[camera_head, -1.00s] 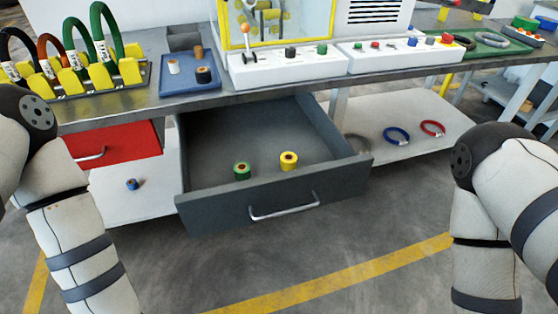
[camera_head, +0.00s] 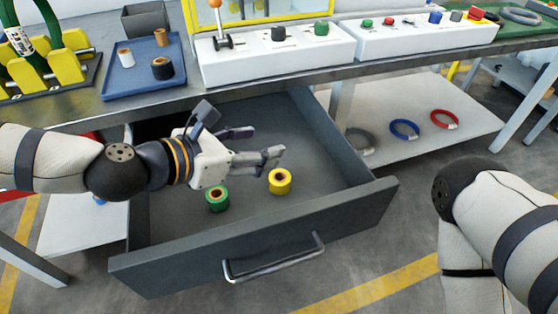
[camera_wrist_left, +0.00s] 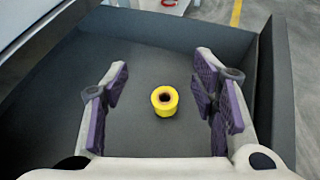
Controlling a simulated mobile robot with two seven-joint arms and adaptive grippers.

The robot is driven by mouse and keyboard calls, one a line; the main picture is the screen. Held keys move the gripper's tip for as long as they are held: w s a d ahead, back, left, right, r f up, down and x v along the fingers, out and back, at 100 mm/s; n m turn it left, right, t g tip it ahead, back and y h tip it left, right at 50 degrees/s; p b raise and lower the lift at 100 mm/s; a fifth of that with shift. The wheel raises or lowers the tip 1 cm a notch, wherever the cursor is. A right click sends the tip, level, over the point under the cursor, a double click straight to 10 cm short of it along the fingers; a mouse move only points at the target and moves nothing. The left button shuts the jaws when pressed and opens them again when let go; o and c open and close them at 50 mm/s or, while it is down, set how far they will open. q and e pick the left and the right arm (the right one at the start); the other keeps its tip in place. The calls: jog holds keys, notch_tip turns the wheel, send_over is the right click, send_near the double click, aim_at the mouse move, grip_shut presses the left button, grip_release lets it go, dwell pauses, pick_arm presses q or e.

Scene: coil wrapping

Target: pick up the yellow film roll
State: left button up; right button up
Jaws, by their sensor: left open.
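The yellow film roll (camera_head: 280,181) stands upright on the floor of the open grey drawer (camera_head: 345,205), right of the green roll. In the left wrist view the yellow film roll (camera_wrist_left: 164,100) sits between and beyond the two purple-padded fingers, apart from both. My left gripper (camera_head: 262,145) is open and empty, reaching in from the left over the drawer, above and slightly left of the yellow roll. It also shows in the left wrist view (camera_wrist_left: 163,95). My right gripper is out of view; only my right arm shows at the right.
A green roll (camera_head: 217,199) stands left of the yellow one. The drawer's walls surround both, with a handle (camera_head: 275,262) in front. The workbench edge overhangs the drawer's back. A blue ring (camera_head: 404,129) and a red ring (camera_head: 444,119) lie on the shelf to the right.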

pick_arm(q)
jog(key=b, duration=0.2)
send_near(285, 177)
notch_tip(285, 177, up, 2)
jog(key=w+d, duration=0.1)
jog(key=w, duration=0.1)
jog(key=f+b, duration=0.1)
jog(key=s+f+b, duration=0.1)
jog(key=f, duration=0.1)
jog(key=shift+s+g, duration=0.1)
jog(key=shift+g, duration=0.3)
jog(key=shift+d+f+n+b, duration=0.15)
jog(key=shift+f+n+b, duration=0.1)
jog(key=shift+n+b, duration=0.1)
jog(key=x, duration=0.5)
jog(key=w+x, duration=0.1)
jog(key=x, duration=0.1)
jog(key=shift+r+b, duration=0.2)
jog(key=shift+b, duration=0.15)
jog(key=c, duration=1)
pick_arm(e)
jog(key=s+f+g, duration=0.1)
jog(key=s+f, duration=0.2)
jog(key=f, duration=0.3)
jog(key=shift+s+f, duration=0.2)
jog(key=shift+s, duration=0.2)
